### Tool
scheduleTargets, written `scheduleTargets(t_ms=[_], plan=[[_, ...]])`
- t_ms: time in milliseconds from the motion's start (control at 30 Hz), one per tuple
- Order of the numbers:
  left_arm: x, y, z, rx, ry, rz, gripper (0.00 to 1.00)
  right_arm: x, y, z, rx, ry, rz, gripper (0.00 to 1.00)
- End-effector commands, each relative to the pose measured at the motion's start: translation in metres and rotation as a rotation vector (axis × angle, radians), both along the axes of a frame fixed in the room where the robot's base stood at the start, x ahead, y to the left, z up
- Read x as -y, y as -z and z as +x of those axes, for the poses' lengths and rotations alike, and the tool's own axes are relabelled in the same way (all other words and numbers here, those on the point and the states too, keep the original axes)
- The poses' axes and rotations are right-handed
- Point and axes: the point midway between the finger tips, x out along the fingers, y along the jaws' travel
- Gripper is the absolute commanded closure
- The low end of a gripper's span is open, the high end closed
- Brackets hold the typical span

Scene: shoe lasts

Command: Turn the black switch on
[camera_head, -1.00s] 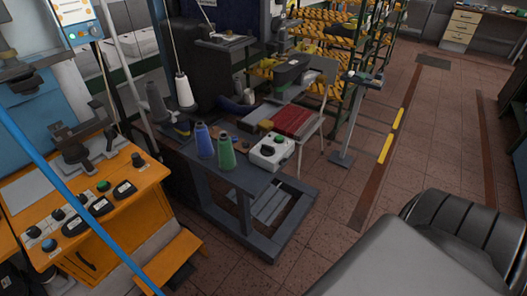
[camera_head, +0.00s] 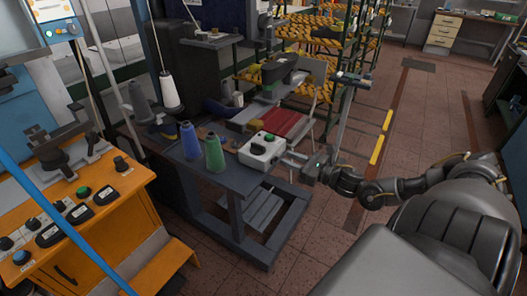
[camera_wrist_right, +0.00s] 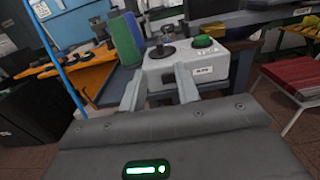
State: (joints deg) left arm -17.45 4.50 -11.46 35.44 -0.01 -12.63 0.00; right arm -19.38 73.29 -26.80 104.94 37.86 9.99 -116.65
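A white control box (camera_head: 262,152) sits on the front right corner of the dark workbench. It carries a black switch (camera_head: 258,149) and a green button (camera_head: 268,138). My right gripper (camera_head: 291,156) is just right of the box. In the right wrist view, my right gripper (camera_wrist_right: 159,68) is open and empty, with its two fingers pointing at the box (camera_wrist_right: 215,70). The black switch (camera_wrist_right: 162,48) stands up on the box's top, beyond the fingertips and roughly between them. The green button (camera_wrist_right: 203,41) is to its right. My left gripper is out of view.
A blue spool (camera_head: 190,141) and a green spool (camera_head: 214,154) stand left of the box on the workbench (camera_head: 222,180). A red-seated chair (camera_head: 284,124) is behind the box. An orange control desk (camera_head: 110,196) is at left. Floor at right is open.

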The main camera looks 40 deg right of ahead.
Motion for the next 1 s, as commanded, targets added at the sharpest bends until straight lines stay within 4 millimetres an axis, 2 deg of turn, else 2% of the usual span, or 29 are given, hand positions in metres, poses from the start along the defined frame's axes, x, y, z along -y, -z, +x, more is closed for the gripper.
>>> scheduleTargets(t_ms=[167, 267, 700, 1000], plan=[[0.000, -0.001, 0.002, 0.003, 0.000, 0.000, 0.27, -0.001, -0.001, 0.003, 0.004, 0.000, -0.004, 0.68], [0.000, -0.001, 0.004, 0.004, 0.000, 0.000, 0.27, -0.003, -0.002, 0.012, 0.006, 0.001, -0.003, 0.68], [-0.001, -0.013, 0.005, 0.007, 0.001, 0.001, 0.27, -0.023, -0.003, 0.079, 0.005, 0.002, 0.000, 0.68], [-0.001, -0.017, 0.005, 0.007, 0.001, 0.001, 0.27, -0.030, -0.001, 0.103, 0.002, 0.001, -0.001, 0.68]])
